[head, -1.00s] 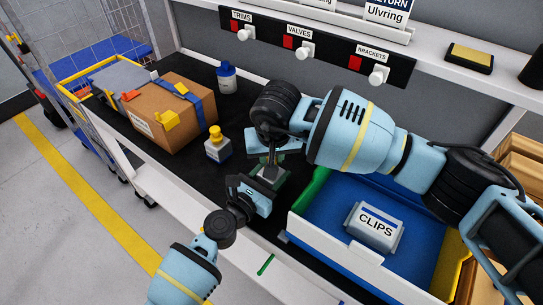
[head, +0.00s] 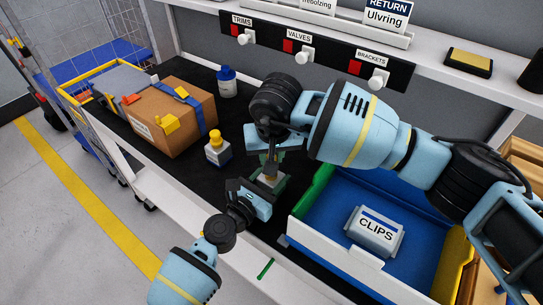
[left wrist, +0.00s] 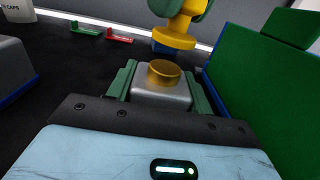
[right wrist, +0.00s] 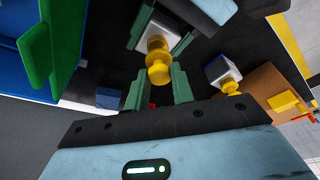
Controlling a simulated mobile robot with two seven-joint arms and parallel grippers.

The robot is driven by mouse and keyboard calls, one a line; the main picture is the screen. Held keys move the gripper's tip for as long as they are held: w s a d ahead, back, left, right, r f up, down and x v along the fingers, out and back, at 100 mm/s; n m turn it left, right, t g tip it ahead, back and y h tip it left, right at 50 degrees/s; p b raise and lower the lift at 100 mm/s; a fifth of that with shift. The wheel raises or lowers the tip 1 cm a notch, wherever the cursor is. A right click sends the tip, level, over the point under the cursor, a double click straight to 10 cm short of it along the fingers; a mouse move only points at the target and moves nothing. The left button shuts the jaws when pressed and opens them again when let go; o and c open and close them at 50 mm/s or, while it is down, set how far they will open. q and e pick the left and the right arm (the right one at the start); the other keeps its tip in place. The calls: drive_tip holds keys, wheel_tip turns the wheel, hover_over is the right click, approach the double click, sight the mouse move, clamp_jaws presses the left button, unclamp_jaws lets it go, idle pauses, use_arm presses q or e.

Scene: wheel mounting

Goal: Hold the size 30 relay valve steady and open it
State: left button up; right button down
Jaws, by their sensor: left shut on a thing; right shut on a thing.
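The valve's grey body (left wrist: 162,95) with a brass top (left wrist: 164,73) sits between the green fingers of my left gripper (left wrist: 163,88), which is shut on it. In the head view my left gripper (head: 262,190) holds the body low over the bench, near the blue tray. My right gripper (right wrist: 157,78) is shut on a yellow knob (right wrist: 159,70) above the body. In the left wrist view the knob (left wrist: 174,38) shows above the brass top, with a visible gap. My grippers hide much of the valve in the head view.
A cardboard box (head: 172,118) is at left. The blue tray (head: 320,195) with a CLIPS box (head: 373,232) is close at right. Switches (head: 297,52) line the back.

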sight(264, 186)
idle(0.3)
drive_tip(key=shift+r, duration=2.05)
use_arm(q)
drive_tip(key=o, duration=1.5)
drive_tip(key=shift+c, duration=0.2)
drive_tip(key=shift+s+a, duration=0.1)
drive_tip(key=shift+s+a, duration=0.15)
drive_tip(key=shift+s, duration=0.05)
use_arm(e)
drive_tip(key=shift+r, duration=0.1)
use_arm(q)
drive_tip(key=v, duration=0.4)
drive_tip(key=shift+p, duration=0.35)
use_arm(e)
drive_tip(key=shift+r, duration=0.7)
use_arm(q)
drive_tip(key=v, duration=0.7)
drive_tip(key=shift+s+a, duration=0.1)
drive_tip(key=shift+s, duration=0.05)
use_arm(e)
drive_tip(key=shift+f, duration=0.2)
